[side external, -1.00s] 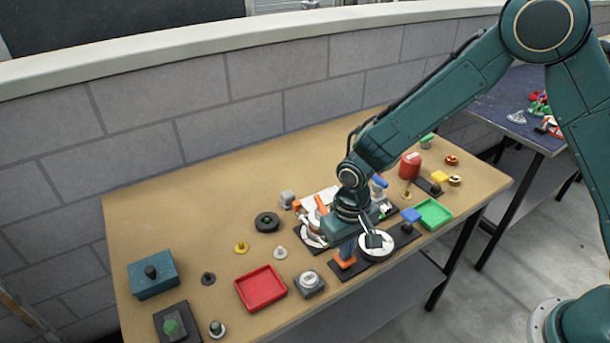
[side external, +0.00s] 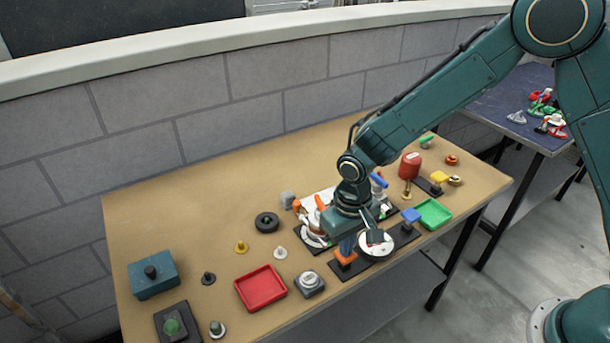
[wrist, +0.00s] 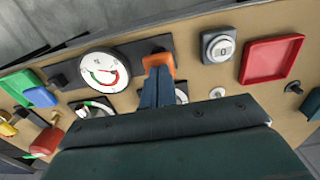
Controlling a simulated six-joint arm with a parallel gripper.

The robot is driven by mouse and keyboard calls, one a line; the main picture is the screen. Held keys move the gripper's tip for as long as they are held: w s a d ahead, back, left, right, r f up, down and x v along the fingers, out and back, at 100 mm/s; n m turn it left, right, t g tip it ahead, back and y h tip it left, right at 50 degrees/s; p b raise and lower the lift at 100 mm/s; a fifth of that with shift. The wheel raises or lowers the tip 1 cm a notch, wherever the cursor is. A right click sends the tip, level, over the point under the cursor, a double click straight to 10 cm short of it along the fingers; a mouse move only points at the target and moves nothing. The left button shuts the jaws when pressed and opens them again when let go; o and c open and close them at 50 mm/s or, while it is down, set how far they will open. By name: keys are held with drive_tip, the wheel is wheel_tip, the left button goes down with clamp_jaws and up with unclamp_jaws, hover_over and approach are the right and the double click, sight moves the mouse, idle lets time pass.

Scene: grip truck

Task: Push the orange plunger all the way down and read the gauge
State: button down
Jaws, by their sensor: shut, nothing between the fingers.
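The orange plunger (side external: 345,259) stands on a dark base plate at the table's front edge. It also shows in the wrist view (wrist: 158,61), directly beyond my fingertips. My gripper (side external: 347,250) is shut and empty, pointing down at the plunger's orange top; its fingers also show in the wrist view (wrist: 158,74). The fingertips touch or nearly touch the orange top; I cannot tell which.
A grey button box (side external: 309,281) and a red tray (side external: 261,289) sit left of the plunger. A blue block (side external: 410,215) and a green tray (side external: 434,214) lie to the right. Other mechanisms crowd close behind my gripper. The table's back left is clear.

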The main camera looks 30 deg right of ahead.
drive_tip(key=shift+r, duration=1.3)
wheel_tip(320, 180, up, 5)
idle(0.5)
drive_tip(key=s+d+r+t, duration=0.1)
drive_tip(key=s+d+r, duration=0.35)
drive_tip(key=r, duration=0.25)
drive_tip(key=s+d+r+t, duration=0.2)
drive_tip(key=s+d+r, duration=0.1)
drive_tip(key=d+r, duration=0.3)
drive_tip(key=s+d+r+t, duration=0.1)
drive_tip(key=s+d+r, duration=0.1)
drive_tip(key=s, duration=0.5)
drive_tip(key=s+d+r+t, duration=0.1)
drive_tip(key=s+d+r, duration=0.2)
drive_tip(key=s, duration=0.4)
drive_tip(key=shift+d+r+t, duration=0.2)
drive_tip(key=shift+d+t, duration=0.1)
drive_tip(key=shift+d, duration=0.3)
